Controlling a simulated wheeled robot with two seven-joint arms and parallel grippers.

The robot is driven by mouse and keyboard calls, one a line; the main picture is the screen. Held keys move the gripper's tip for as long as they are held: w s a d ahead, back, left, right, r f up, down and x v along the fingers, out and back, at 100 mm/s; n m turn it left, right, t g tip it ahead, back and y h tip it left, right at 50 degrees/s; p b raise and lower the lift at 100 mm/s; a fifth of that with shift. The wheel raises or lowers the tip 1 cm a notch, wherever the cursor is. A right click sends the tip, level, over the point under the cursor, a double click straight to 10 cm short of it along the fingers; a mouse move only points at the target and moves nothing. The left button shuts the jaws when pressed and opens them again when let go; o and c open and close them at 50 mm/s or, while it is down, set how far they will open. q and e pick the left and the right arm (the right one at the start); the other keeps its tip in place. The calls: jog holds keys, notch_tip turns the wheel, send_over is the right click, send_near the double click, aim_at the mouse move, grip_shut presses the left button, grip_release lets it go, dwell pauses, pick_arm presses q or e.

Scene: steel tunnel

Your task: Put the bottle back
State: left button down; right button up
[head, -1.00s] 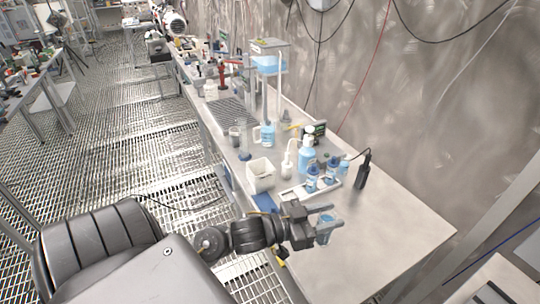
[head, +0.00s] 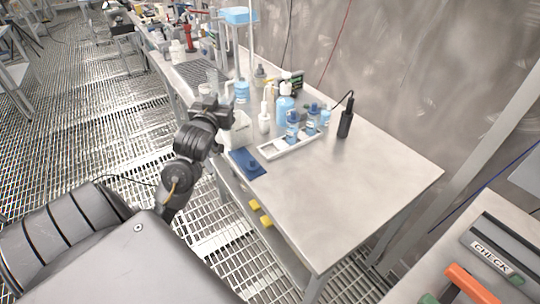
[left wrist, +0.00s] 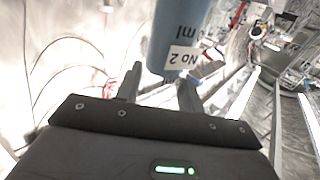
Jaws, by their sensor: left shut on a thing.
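My left gripper (head: 214,106) is in front of the white bin at the table's near-left side. In the left wrist view, the left gripper (left wrist: 160,90) is shut on a blue bottle (left wrist: 178,38) with a white "No 2" label. My gripper hides this bottle in the head view, or it is too small to tell there. A white rack (head: 272,154) on the table holds two blue bottles, one in the middle (head: 292,125) and one at the right (head: 313,113). Its left end looks empty. My right gripper is not in view.
A large pump bottle (head: 285,106), a white wash bottle (head: 265,118) and a black upright device (head: 345,121) stand behind or beside the rack. The table's right half (head: 370,175) is clear.

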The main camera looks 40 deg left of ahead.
pick_arm(q)
jog(key=w+d+f+p, duration=0.1)
jog(key=w+d+f, duration=0.7)
jog(key=w+f, duration=0.3)
jog(key=shift+w+f, duration=0.25)
jog(key=shift+f, duration=0.7)
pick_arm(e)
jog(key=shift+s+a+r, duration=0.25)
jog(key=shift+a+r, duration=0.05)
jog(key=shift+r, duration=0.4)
pick_arm(q)
jog(key=shift+f, duration=0.1)
